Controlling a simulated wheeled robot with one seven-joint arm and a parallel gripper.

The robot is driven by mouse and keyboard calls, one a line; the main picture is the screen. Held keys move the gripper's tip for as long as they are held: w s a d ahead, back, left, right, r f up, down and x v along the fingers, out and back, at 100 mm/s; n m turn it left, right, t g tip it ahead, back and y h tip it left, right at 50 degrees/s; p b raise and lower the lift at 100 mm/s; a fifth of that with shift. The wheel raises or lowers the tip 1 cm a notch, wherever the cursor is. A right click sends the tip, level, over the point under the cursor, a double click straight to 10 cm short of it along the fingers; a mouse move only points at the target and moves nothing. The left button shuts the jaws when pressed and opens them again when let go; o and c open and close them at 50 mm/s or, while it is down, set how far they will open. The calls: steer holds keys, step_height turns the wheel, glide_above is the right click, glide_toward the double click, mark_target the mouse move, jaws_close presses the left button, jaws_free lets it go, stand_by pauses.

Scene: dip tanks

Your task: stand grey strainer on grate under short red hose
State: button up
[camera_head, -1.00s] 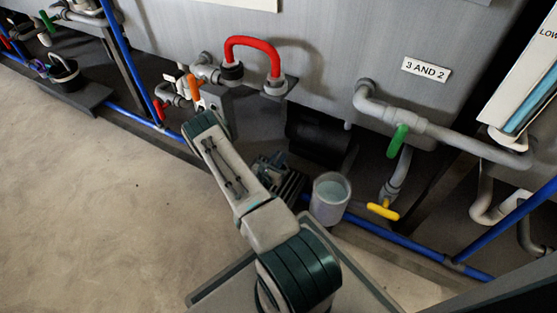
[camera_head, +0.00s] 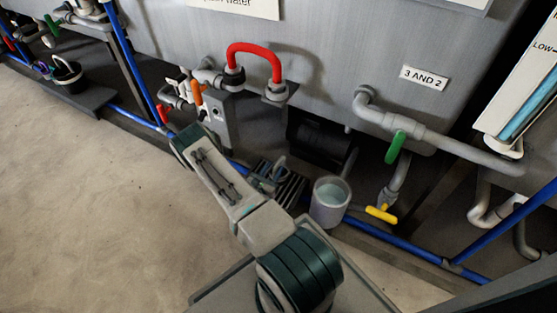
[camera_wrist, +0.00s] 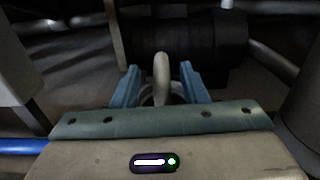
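The short red hose (camera_head: 255,60) arches between two fittings on the tank wall. The grate (camera_head: 292,190), with dark bars, lies low beneath and slightly right of it. A grey upright loop, which looks like the strainer's handle (camera_head: 280,164), shows at the grate; its body is mostly hidden behind my gripper. My gripper (camera_head: 262,176) is low over the grate's left part. In the wrist view my gripper's blue fingers (camera_wrist: 160,82) are apart, with the grey handle (camera_wrist: 162,72) between them and gaps on both sides. Whether the strainer rests fully on the grate is hidden.
A grey bucket (camera_head: 331,203) with pale liquid stands right of the grate. A yellow-handled valve (camera_head: 382,213) and a blue pipe (camera_head: 400,242) are close by. A dark cylinder (camera_head: 318,145) lies behind. A black strainer (camera_head: 67,75) stands far left. The floor (camera_head: 90,200) at left is clear.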

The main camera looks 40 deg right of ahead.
steer(key=p+v, duration=0.2)
steer(key=v, duration=0.5)
step_height(320, 180, up, 24)
steer(key=s+a+m+g+y, duration=0.2)
steer(key=s+m+g+y, duration=0.1)
steer(key=m+g, duration=1)
steer(key=s+a+r+m+t+y, duration=0.3)
steer(key=s+a+r+m+y, duration=0.1)
steer(key=a+r, duration=0.4)
steer(key=s+a+r+m+t+y, duration=0.4)
steer(key=s+a+r+y, duration=0.3)
steer(key=a+r+y, duration=0.2)
steer(key=shift+s+r+m+y, duration=0.2)
steer(key=shift+r+m+y, duration=0.1)
steer(key=shift+r+m, duration=0.4)
steer(key=shift+f, duration=0.15)
